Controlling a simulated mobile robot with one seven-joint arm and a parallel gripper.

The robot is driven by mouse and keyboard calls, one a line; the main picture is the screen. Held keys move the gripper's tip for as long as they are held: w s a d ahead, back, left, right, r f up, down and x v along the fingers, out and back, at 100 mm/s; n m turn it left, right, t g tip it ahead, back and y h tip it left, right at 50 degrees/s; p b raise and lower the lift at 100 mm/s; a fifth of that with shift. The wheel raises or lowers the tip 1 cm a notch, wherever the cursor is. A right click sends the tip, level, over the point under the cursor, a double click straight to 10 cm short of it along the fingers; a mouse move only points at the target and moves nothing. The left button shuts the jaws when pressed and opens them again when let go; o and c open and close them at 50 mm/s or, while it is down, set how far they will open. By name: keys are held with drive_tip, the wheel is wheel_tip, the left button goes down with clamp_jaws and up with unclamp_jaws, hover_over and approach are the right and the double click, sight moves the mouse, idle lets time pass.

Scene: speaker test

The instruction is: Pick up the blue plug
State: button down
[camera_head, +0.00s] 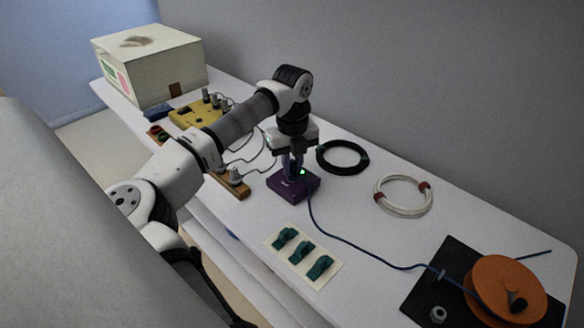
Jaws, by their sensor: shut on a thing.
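My gripper (292,172) points down over the purple box (288,192) at the middle of the table. It is shut on the blue plug, which is mostly hidden between the fingers just above or in the box's top. I cannot tell whether the plug is in the box or clear of it. A blue cable (345,242) runs from this spot across the table to the orange spool (500,288). A small green light (303,172) glows beside the fingers.
Black (343,157) and white (403,195) cable coils lie to the right. A card with teal clips (302,257) lies in front. A yellow block (195,113) with grey plugs and a large carton (150,65) stand behind left. The spool rests on a black mat (455,256).

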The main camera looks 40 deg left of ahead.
sight(292, 162)
wheel_tip(292, 162, up, 18)
idle(0.7)
drive_tip(key=shift+r, duration=0.15)
wheel_tip(292, 162, up, 4)
drive_tip(key=p, duration=0.3)
drive_tip(key=shift+d, duration=0.1)
idle(0.4)
